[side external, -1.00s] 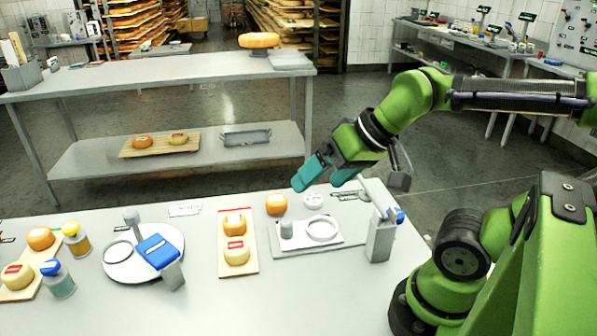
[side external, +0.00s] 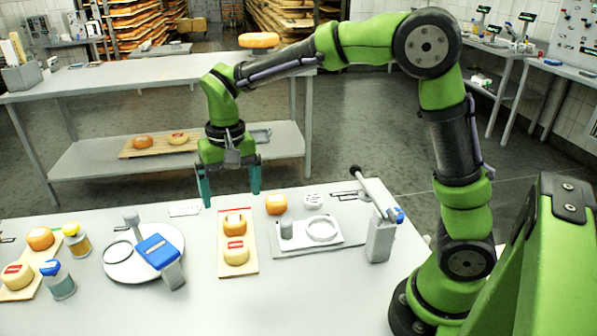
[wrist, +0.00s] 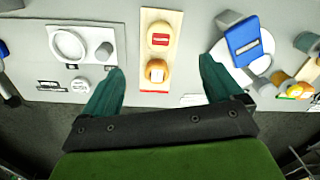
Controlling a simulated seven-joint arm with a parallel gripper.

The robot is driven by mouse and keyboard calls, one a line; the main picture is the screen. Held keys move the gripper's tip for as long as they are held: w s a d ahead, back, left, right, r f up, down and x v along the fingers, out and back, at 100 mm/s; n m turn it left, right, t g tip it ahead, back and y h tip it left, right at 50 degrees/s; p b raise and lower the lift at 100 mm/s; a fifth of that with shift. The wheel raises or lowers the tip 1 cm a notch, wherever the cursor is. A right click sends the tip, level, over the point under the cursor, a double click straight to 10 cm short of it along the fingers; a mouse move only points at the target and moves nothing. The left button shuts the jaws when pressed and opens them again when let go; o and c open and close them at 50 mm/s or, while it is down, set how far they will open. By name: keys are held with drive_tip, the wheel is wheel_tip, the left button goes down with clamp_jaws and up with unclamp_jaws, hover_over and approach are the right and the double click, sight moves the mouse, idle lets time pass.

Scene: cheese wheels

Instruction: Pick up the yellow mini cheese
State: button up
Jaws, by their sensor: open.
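A pale yellow mini cheese with a red label (side external: 236,256) sits at the near end of a narrow wooden board (side external: 223,271). An orange mini cheese (side external: 235,224) sits behind it on the same board. In the wrist view the yellow cheese (wrist: 161,34) lies beyond the orange one (wrist: 157,71). Another yellow cheese (side external: 16,281) and an orange one (side external: 40,238) sit on a board at the far left. My gripper (side external: 230,184) is open and empty, pointing down above the table's back edge, behind the middle board; its two fingers also show in the wrist view (wrist: 162,72).
A round white stand with a blue-topped device (side external: 158,250) is left of the middle board. A grey tray with a ring (side external: 300,247), a loose orange cheese (side external: 276,204) and a lever device (side external: 380,237) are right. Jars (side external: 59,283) stand left.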

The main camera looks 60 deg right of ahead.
drive_tip(key=w, duration=0.1)
drive_tip(key=m, duration=0.1)
hover_over(236, 245)
wheel_tip(236, 245, down, 9)
drive_tip(key=shift+s+f, duration=0.1)
drive_tip(key=shift+f, duration=3.2)
drive_tip(key=c, duration=1.2)
